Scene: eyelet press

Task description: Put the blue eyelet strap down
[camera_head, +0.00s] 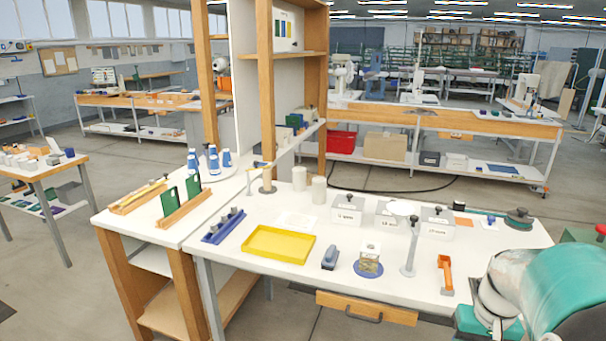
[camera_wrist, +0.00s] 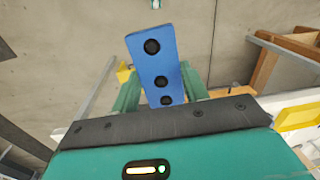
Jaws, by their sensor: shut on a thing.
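The blue eyelet strap (camera_wrist: 155,60) shows in the wrist view as a flat blue bar with three dark round holes. My gripper (camera_wrist: 162,92) is shut on it, with a green finger on either side. The strap tilts a little and its far end sticks out past the fingers. Grey floor shows behind it, and I see no surface touching it. In the head view neither the strap nor my gripper's fingers can be made out; only my teal arm shows at the lower right.
The white bench (camera_head: 330,275) holds a yellow tray (camera_head: 250,257), a blue rack (camera_head: 223,228), a blue-grey stapler-like tool (camera_head: 330,258), a round-based stand (camera_head: 408,250), an orange holder (camera_head: 445,275) and several grey lidded boxes. Bare bench top shows between these. A wooden drawer (camera_head: 367,308) juts below the front edge.

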